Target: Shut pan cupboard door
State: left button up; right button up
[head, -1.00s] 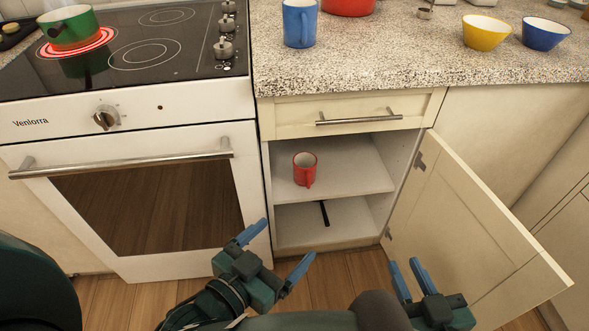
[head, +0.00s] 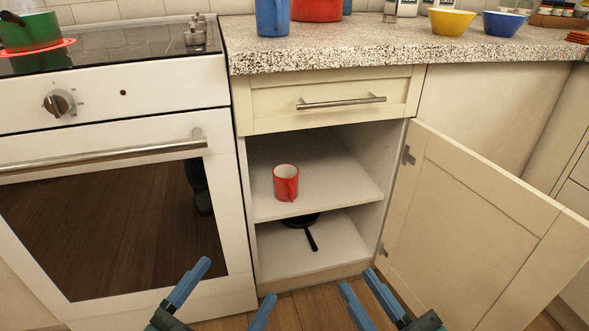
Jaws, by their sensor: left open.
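The cupboard door (head: 470,215) is cream, hinged on the right side of the cupboard, and swung wide open toward me. Inside the open cupboard, a red mug (head: 286,183) stands on the upper shelf (head: 330,178). A dark pan (head: 306,226) lies on the lower shelf (head: 310,260), its handle pointing forward and its body partly hidden by the upper shelf. My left gripper (head: 237,290) is open and empty, low in front of the oven and cupboard. My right gripper (head: 360,290) is open and empty, low in front of the cupboard, left of the door and apart from it.
The white oven (head: 100,210) stands left of the cupboard, with a green pot (head: 30,32) on a glowing ring. A closed drawer (head: 335,98) is above the cupboard. The speckled counter (head: 400,50) holds a blue mug (head: 272,15), a yellow bowl (head: 452,22) and other items.

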aim_at(465, 239)
jog(key=k+l, duration=0.15)
jog(key=l, duration=0.25)
jog(key=k+l, duration=0.15)
jog(key=l, duration=0.2)
jog(key=k+l+z, duration=0.1)
jog(key=l, duration=0.3)
jog(key=k+l, duration=0.2)
jog(key=l, duration=0.15)
jog(key=k+l, duration=0.15)
jog(key=l, duration=0.25)
jog(key=i+j, duration=0.4)
jog(key=j+z, duration=0.05)
